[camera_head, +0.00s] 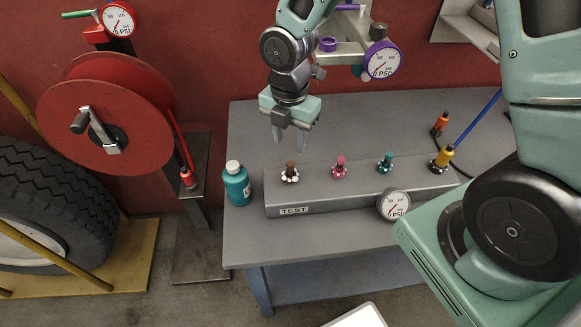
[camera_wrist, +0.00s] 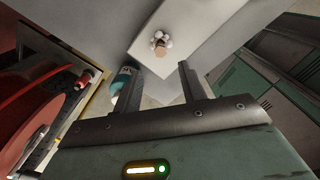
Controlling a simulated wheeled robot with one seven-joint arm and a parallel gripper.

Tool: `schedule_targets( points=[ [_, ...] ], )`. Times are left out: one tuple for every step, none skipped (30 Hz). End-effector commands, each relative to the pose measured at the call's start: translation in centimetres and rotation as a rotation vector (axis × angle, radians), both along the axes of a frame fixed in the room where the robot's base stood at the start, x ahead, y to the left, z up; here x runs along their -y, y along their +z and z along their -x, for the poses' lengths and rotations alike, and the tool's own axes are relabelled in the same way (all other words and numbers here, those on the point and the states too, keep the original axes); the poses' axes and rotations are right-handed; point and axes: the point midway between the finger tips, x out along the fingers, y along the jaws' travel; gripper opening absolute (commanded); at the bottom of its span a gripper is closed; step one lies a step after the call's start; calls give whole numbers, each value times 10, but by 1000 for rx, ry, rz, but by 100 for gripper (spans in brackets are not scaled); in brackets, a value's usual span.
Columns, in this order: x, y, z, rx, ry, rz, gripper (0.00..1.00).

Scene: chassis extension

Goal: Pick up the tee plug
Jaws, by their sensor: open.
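A grey block labelled TEST (camera_head: 330,200) on the workbench carries several small knobbed plugs in a row. The leftmost plug is brown with white knobs (camera_head: 290,173). To its right are a pink plug (camera_head: 340,168) and a teal plug (camera_head: 386,162). I cannot tell by name which one is the tee plug. My gripper (camera_head: 290,142) is open and empty, pointing down above the brown and white plug. In the wrist view that plug (camera_wrist: 160,44) shows just beyond and between the open fingers (camera_wrist: 158,70), apart from them.
A teal bottle (camera_head: 237,185) stands left of the block. A gauge (camera_head: 393,205) sits at the block's front. A yellow fitting (camera_head: 442,158) is at its right end, with an orange one (camera_head: 440,122) behind. A red hose reel (camera_head: 110,115) stands left of the workbench (camera_head: 245,235).

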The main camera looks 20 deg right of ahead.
Motion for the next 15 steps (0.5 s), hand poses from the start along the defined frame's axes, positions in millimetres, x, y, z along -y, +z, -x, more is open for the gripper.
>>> schedule_targets(
  points=[
    [-1,-11,1,-5,1,1,41],
    [0,-16,1,-6,1,2,41],
    [0,-23,2,-5,3,2,41],
    [0,-27,1,-4,2,2,41],
    [0,-31,1,-4,1,2,41],
    [-1,-35,1,-3,1,1,41],
    [0,-38,1,-2,0,0,41],
    [0,-40,0,-2,-1,1,41],
    [0,-42,0,-1,-1,1,41],
    [0,-43,0,-1,-1,1,41],
    [0,-44,0,0,-1,0,41],
    [0,-46,0,-1,-1,0,41],
    [0,-48,0,-2,-1,0,41],
    [0,-50,1,-3,-1,1,41],
    [1,-54,1,-3,-1,1,41]
  ],
)
